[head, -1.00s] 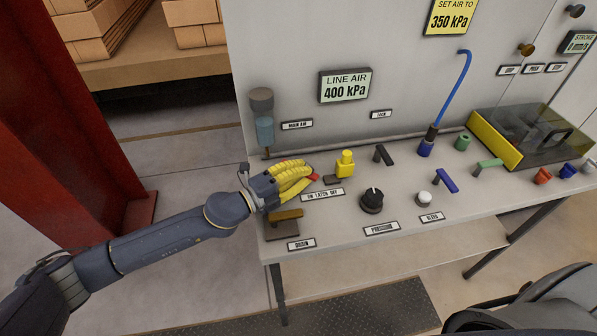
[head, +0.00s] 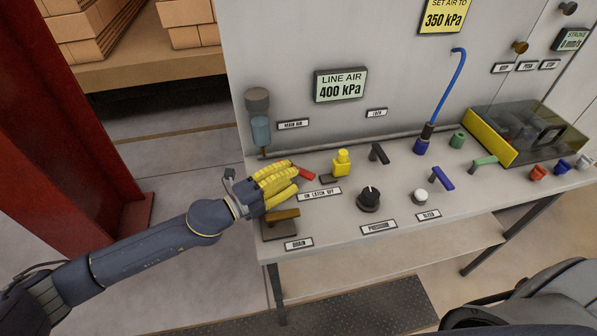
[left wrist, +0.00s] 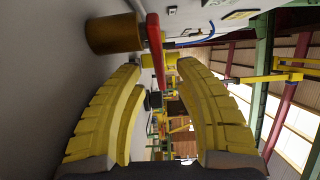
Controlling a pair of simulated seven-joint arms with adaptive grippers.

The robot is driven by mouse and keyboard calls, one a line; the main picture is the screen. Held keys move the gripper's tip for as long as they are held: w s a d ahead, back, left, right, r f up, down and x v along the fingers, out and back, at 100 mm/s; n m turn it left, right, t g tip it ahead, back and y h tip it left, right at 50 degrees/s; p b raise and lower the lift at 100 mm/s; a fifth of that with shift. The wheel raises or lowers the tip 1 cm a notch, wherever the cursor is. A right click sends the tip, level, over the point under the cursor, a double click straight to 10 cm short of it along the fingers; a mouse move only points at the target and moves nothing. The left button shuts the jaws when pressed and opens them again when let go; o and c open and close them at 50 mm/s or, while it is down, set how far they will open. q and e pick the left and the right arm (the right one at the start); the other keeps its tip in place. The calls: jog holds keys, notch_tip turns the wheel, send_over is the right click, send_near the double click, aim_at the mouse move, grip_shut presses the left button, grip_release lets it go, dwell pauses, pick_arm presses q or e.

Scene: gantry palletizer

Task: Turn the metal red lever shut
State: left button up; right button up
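The red lever (head: 306,174) shows beside the fingertips of my left gripper (head: 294,175), at the left end of the bench. Part of it is hidden behind the yellow fingers in the head view. In the left wrist view the red lever (left wrist: 155,45) runs down between the fingertips of my left gripper (left wrist: 160,72), next to a brass-coloured cylinder (left wrist: 113,33). The two fingers stand apart with a gap, and I see no clear grip on the lever. My right gripper is not in view.
On the bench (head: 330,225) are a yellow fitting (head: 342,162), a black lever (head: 379,153), a black knob (head: 369,198), a white button (head: 420,196) and a blue lever (head: 441,178). A rear panel displays LINE AIR 400 kPa.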

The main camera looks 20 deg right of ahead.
pick_arm(q)
jog(key=v, duration=0.8)
jog(key=shift+s+a, duration=0.1)
jog(key=shift+a, duration=0.25)
